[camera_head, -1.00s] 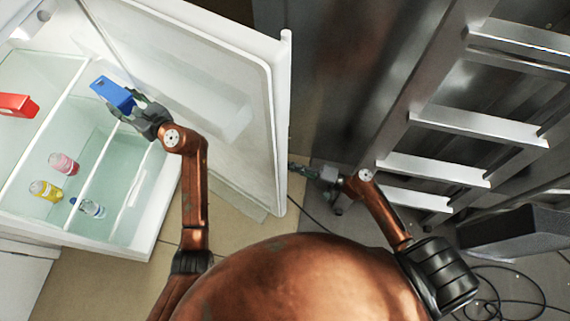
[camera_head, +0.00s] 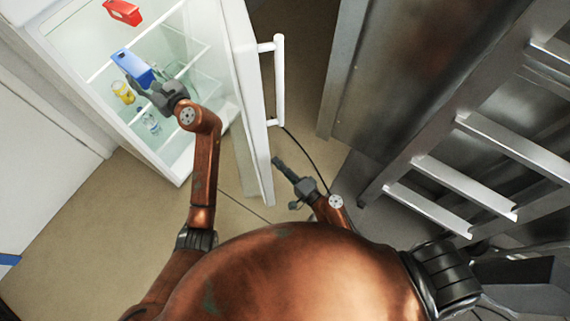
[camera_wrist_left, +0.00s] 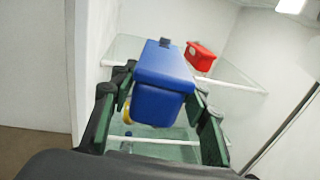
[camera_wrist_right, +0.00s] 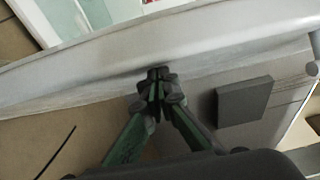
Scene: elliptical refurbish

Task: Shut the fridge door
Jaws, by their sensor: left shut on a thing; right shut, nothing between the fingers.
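The white fridge stands open, with its door (camera_head: 246,95) swung out on the right and a long white handle (camera_head: 279,80) on its outer side. My left gripper (camera_head: 142,84) is at the fridge opening, shut on a blue box (camera_head: 133,67); the left wrist view shows the box (camera_wrist_left: 162,84) between the fingers. My right gripper (camera_head: 283,166) is outside the door, beside its lower edge. In the right wrist view its fingers (camera_wrist_right: 157,78) are together and empty, close to the door's edge (camera_wrist_right: 200,48); whether they touch it I cannot tell.
A red box (camera_head: 123,12), a yellow bottle (camera_head: 123,92) and a clear bottle (camera_head: 151,122) are inside the fridge. A metal ladder-like rack (camera_head: 480,180) and a steel cabinet (camera_head: 390,70) stand to the right. A dark cable (camera_head: 305,155) lies on the floor.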

